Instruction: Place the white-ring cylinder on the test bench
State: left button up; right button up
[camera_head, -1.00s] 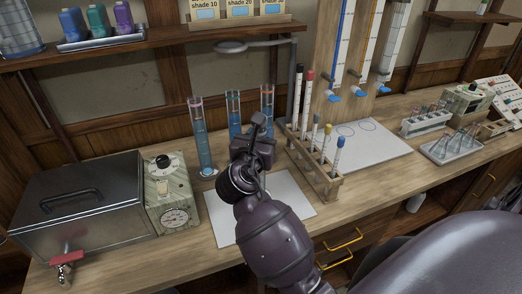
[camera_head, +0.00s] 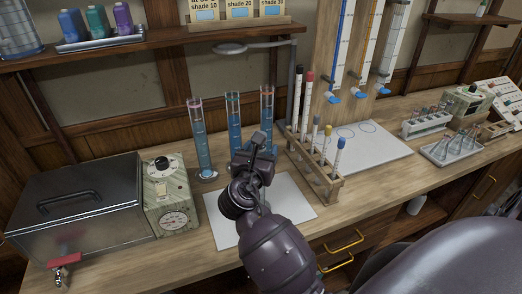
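Three tall clear cylinders with blue liquid stand upright in a row at the back of the wooden bench: a left one (camera_head: 201,140), a middle one (camera_head: 233,112) and a right one (camera_head: 267,108). The left and middle ones show pinkish or reddish bands near the top; I cannot tell surely which has the white ring. My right gripper (camera_head: 257,143) is in front of the middle and right cylinders and hides their lower parts. Its fingers are too small and dark to judge. A white sheet (camera_head: 289,198) lies on the bench (camera_head: 120,264) below it. My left gripper is out of view.
A metal bath with a dial box (camera_head: 170,195) stands at left. A wooden rack (camera_head: 322,180) with marker-like sticks stands close right of my gripper. A white board (camera_head: 375,150) and test-tube racks (camera_head: 426,124) lie further right. A lamp arm (camera_head: 250,46) hangs above the cylinders.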

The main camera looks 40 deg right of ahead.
jog(key=shift+r, duration=0.15)
jog(key=p+v, duration=0.3)
jog(key=v, duration=0.9)
dwell(0.3)
